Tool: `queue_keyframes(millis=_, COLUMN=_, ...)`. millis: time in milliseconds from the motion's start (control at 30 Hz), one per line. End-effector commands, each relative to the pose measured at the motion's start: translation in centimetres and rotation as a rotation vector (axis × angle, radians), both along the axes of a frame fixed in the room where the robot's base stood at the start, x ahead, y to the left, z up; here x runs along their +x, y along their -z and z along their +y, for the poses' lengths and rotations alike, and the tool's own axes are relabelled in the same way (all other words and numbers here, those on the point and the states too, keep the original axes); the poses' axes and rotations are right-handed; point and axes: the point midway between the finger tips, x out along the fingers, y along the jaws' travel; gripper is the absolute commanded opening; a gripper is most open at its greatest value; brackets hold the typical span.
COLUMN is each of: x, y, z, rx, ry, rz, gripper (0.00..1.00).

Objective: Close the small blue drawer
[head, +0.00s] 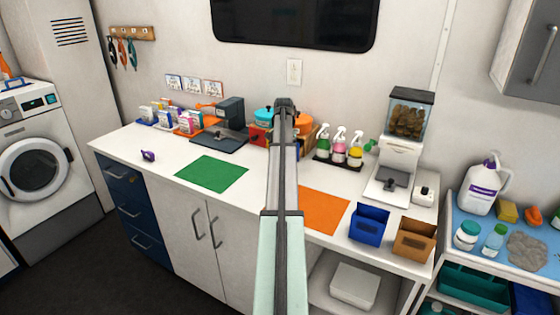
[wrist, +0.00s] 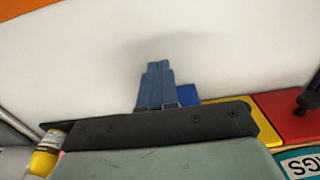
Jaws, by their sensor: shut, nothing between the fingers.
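My gripper (wrist: 157,66) is shut and empty; its blue-grey fingers show together in the middle of the wrist view, over a white surface. In the head view my arm reaches away over the counter, and the fingertips are hidden behind it. A small blue piece (wrist: 187,93) shows just right of the fingers in the wrist view, mostly covered by the gripper body. It may be the small blue drawer; whether it is open, or touched by the fingers, I cannot tell. In the head view my arm hides that spot.
Red (wrist: 290,118) and yellow (wrist: 262,101) surfaces lie right of the gripper in the wrist view. Spray bottles (head: 339,146) stand on the counter right of my arm. A green mat (head: 211,173) and an orange mat (head: 322,208) lie clear. A blue bin (head: 369,226) stands at the front right.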

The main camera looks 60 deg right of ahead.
Motion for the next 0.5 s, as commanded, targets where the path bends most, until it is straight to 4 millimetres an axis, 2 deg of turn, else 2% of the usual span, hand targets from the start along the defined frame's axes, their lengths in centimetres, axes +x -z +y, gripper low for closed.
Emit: queue_keyframes(millis=500, x=0.0, y=0.0, z=-3.1, rx=0.0, ry=0.001, rz=0.0, gripper=0.0)
